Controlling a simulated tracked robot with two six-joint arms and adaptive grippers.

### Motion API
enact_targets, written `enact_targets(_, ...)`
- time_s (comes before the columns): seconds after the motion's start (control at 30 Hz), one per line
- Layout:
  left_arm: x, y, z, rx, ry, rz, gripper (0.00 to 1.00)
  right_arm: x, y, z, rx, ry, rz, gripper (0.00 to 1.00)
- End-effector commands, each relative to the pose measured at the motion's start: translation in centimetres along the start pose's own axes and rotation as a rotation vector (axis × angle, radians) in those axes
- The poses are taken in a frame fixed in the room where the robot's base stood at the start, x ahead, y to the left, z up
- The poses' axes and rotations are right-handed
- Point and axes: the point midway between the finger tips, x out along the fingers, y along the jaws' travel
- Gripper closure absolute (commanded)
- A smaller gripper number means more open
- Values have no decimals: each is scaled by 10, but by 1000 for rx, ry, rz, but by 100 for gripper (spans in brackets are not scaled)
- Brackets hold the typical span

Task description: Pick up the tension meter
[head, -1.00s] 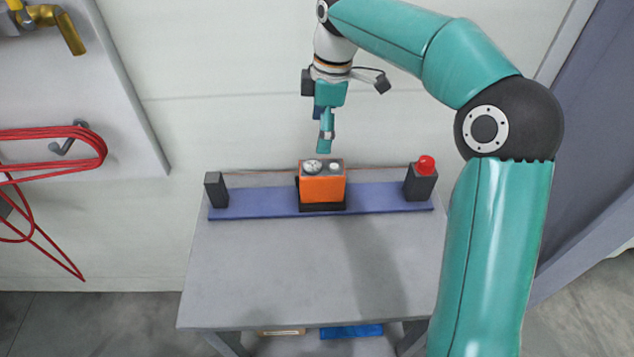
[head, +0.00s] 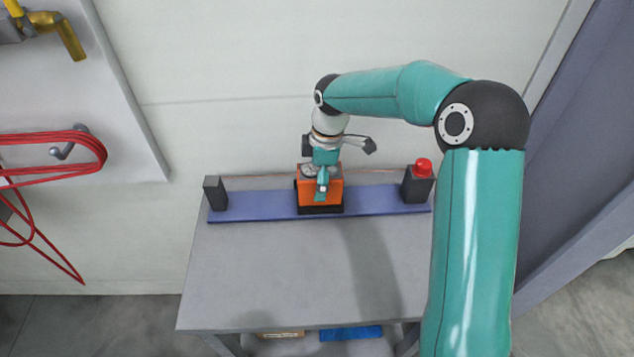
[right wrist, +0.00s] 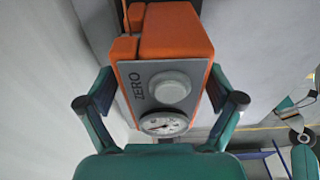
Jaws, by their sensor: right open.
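The tension meter (head: 334,189) is an orange box on a black base, standing on the blue rail on the table. The right wrist view shows its orange body (right wrist: 172,32), a grey face marked ZERO, a round knob and a dial gauge. My right gripper (head: 321,190) is over the meter and hides part of its top and front in the head view. In the right wrist view my right gripper (right wrist: 168,100) is open, with one finger on each side of the meter's face. I cannot tell whether the fingers touch it. My left gripper is out of view.
The blue rail (head: 260,206) carries a black post (head: 215,194) at its left end and a dark block (head: 417,188) with a red knob (head: 423,167) at its right. The table (head: 280,270) is clear in front. Red hose loops (head: 55,141) hang at left.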

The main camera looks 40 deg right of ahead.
Motion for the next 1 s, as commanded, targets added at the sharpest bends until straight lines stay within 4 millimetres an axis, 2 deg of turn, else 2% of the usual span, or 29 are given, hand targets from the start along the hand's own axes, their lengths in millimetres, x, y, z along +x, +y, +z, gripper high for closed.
enact_targets(0.1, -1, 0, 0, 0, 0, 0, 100, 11, -1, 0, -1, 0, -1, 8)
enact_targets(0.37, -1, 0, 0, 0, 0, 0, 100, 13, 0, 0, -1, 0, 1, 8)
enact_targets(0.9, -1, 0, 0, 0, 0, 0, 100, 12, 0, 0, 0, 1, 2, 98)
enact_targets(1.0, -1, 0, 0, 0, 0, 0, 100, 12, 0, 0, -1, 1, 2, 99)
